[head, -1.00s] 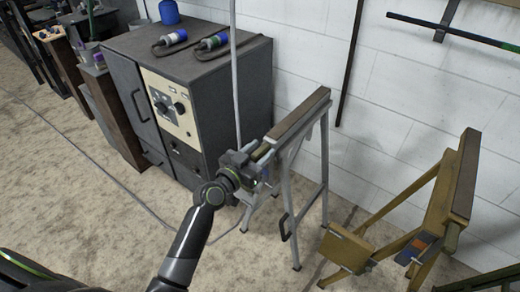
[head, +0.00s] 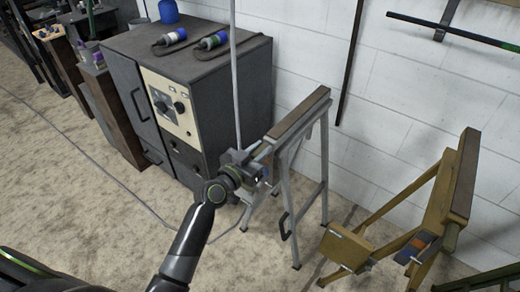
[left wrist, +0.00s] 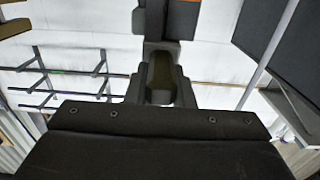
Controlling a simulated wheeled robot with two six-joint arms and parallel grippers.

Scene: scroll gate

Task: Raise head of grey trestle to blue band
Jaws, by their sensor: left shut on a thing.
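The grey trestle (head: 325,165) stands upright by the wall, with a brown wooden strip along its head (head: 298,112). My left gripper (head: 256,170) is at the trestle's near left end, just below the head. It is shut on a part of the trestle that it mostly hides. In the left wrist view a dark olive piece (left wrist: 160,78) sits between the jaws. A small blue patch (head: 266,172) shows beside the gripper; I cannot tell whether it is the blue band. My right gripper is not in view.
A dark grey cabinet (head: 225,105) with cables and plugs on top stands left of the trestle. A yellow trestle (head: 435,200) stands at the right. A thin pale pole (head: 235,70) rises behind my gripper.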

